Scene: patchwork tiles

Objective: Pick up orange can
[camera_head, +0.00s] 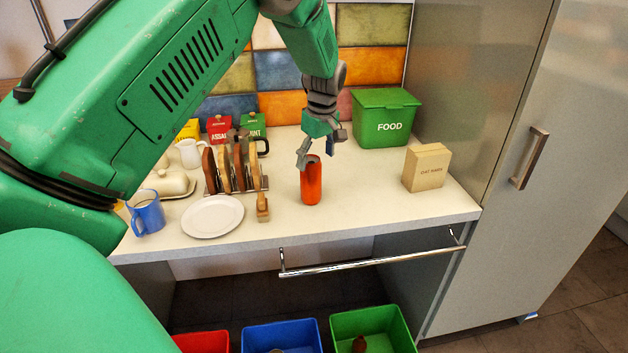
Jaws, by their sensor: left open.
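An orange can (311,184) stands upright on the white counter, right of the toast rack. My left gripper (316,162) hangs above it, pointing down, with its fingers spread at about the height of the can's top. One finger overlaps the can's upper rim in the picture, so I cannot tell whether it touches. The gripper is open and holds nothing. My right gripper is not in view.
A toast rack (238,168), a white plate (212,217) and a blue mug (147,213) stand to the left. A green food box (385,118) and a beige carton (426,168) stand to the right. A metal rail (370,263) runs along the counter's front. Bins (282,337) sit below.

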